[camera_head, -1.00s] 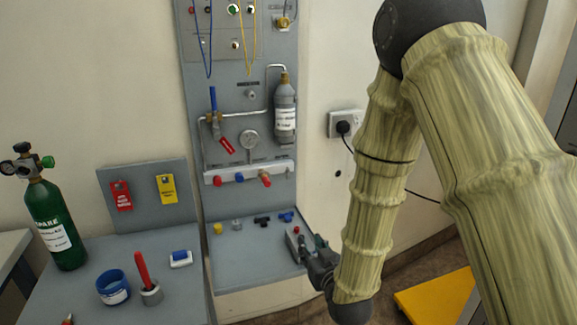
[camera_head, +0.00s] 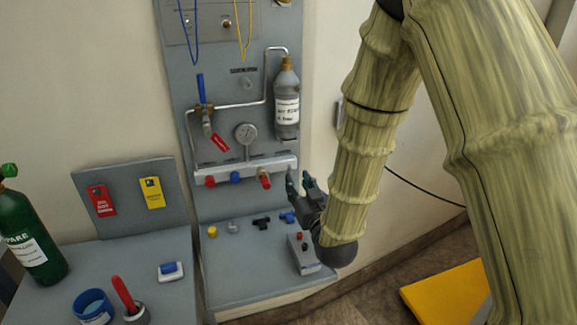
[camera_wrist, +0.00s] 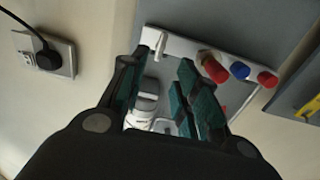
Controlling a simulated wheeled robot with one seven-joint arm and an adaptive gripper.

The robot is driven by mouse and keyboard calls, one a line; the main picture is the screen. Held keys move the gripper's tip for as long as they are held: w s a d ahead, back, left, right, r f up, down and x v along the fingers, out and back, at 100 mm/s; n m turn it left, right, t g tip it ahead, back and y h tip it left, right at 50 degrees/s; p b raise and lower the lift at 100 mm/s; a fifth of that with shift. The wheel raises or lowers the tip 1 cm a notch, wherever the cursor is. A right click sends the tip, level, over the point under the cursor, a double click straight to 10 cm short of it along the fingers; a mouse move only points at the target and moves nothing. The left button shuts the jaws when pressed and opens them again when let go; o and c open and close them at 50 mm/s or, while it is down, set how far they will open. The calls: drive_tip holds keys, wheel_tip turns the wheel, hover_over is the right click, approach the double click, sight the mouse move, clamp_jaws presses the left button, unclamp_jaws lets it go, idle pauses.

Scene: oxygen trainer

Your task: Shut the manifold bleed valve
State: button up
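A pale manifold bar (camera_head: 285,165) runs across the grey panel, with a red knob (camera_head: 210,181), a blue knob (camera_head: 235,177) and a longer red knob (camera_head: 264,179) along its lower front. I cannot read which one is labelled as the bleed valve. My gripper (camera_head: 302,183) is open and empty, just right of the bar's right end and apart from it. In the wrist view my gripper's (camera_wrist: 160,92) dark green fingers are spread. The longer red knob (camera_wrist: 213,68) lies just right of them, then the blue knob (camera_wrist: 239,71) and the other red knob (camera_wrist: 268,79).
A blue-lever valve (camera_head: 202,92) with a red tag (camera_head: 220,142), a gauge (camera_head: 246,134) and a grey bottle (camera_head: 287,105) are on the panel above. A small box (camera_head: 306,257) with buttons sits on the bench below my gripper. A wall socket (camera_wrist: 50,52) is at left.

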sight(291, 169)
drive_tip(key=p+x, duration=0.1)
drive_tip(key=x, duration=0.7)
drive_tip(key=shift+w+f, duration=0.15)
drive_tip(key=shift+w, duration=0.15)
clamp_jaws()
